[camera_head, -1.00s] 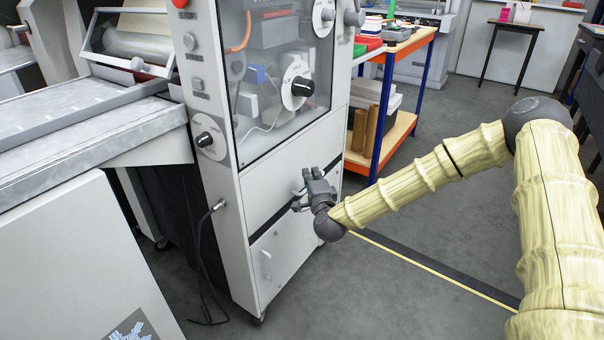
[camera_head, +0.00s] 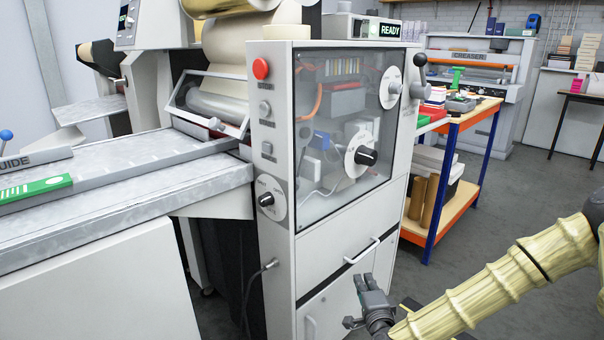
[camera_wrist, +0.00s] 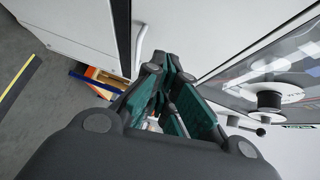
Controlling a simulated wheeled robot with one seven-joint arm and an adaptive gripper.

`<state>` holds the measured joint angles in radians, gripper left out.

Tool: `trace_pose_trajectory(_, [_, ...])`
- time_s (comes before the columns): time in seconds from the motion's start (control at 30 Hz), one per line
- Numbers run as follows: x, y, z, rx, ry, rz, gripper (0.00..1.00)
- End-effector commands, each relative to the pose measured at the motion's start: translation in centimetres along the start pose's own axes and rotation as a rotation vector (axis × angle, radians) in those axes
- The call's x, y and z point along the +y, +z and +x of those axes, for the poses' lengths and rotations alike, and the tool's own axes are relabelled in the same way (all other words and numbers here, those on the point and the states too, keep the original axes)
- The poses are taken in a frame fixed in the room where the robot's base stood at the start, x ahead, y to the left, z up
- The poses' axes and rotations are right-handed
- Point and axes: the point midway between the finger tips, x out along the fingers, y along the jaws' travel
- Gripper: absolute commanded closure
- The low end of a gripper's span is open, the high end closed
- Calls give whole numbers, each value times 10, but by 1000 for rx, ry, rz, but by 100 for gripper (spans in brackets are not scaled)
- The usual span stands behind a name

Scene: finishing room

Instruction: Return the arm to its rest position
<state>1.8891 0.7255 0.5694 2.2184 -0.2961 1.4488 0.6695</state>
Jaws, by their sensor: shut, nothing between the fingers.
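My gripper (camera_head: 363,280) is in front of the lower cabinet of the grey machine, just below the drawer handle (camera_head: 362,250) in the picture. Its fingers are shut and hold nothing. My pale, ribbed forearm reaches in from the lower right. In the wrist view my gripper (camera_wrist: 172,62) shows dark fingers with green pads, the tips together. A pale handle (camera_wrist: 141,45) on a white panel shows just beyond the tips. Whether the gripper touches the cabinet, I cannot tell.
The machine's clear window (camera_head: 345,130), red button (camera_head: 260,68) and black-knobbed dial (camera_head: 366,156) stand above my gripper. A blue-legged bench (camera_head: 470,112) stands behind the machine at right. Grey floor (camera_head: 520,190) lies open at right.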

Motion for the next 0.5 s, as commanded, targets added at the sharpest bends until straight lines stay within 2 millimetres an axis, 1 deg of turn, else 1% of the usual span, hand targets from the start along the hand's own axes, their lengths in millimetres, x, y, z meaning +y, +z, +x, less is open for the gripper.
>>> trace_pose_trajectory(0.03, [20,16,-9,-44,48,-44,100])
trace_pose_trajectory(0.07, [33,24,-15,-71,79,-76,100])
trace_pose_trajectory(0.1, [51,36,-25,-110,123,-120,100])
trace_pose_trajectory(0.17, [78,52,-41,-170,190,-187,100])
trace_pose_trajectory(0.2, [96,60,-53,-210,233,-233,100])
trace_pose_trajectory(0.27, [122,72,-72,-271,297,-300,100])
trace_pose_trajectory(0.3, [139,79,-85,-312,338,-345,100])
trace_pose_trajectory(0.37, [164,87,-107,-373,400,-412,100])
trace_pose_trajectory(0.4, [179,91,-121,-415,440,-455,100])
trace_pose_trajectory(0.47, [201,95,-144,-477,498,-522,100])
trace_pose_trajectory(0.5, [215,96,-160,-518,538,-565,100])
